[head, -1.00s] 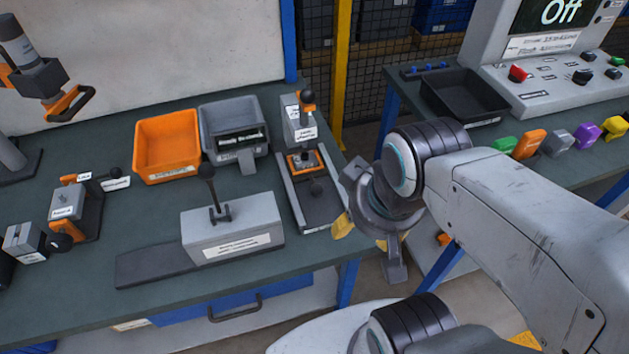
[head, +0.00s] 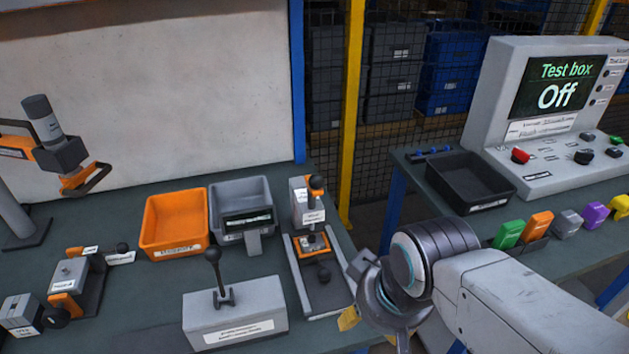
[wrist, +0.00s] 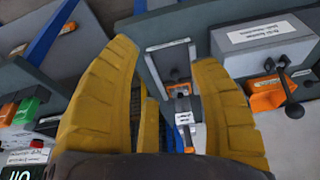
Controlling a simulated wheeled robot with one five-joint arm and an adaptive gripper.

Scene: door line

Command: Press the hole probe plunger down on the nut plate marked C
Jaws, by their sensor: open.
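A fixture (head: 312,215) with a black ball knob, an orange part and a small white label stands at the right end of the left bench. It may be the hole probe, but its label is too small to read. A grey railed base (head: 318,275) with a second black knob lies in front of it. No mark C is readable on any plate. In the wrist view, my gripper (wrist: 165,55) has its two yellow fingers wide apart and empty. The fixture (wrist: 184,118) shows beyond and between them. In the head view, my gripper is mostly hidden behind my wrist, right of the base.
An orange bin (head: 174,222) and a grey bin (head: 242,205) stand left of the fixture. A grey block with an upright lever (head: 234,312) is at the front. A toggle-type fixture (head: 75,280) is further left. The right bench holds a test box (head: 555,110) reading Off and a black tray (head: 470,182).

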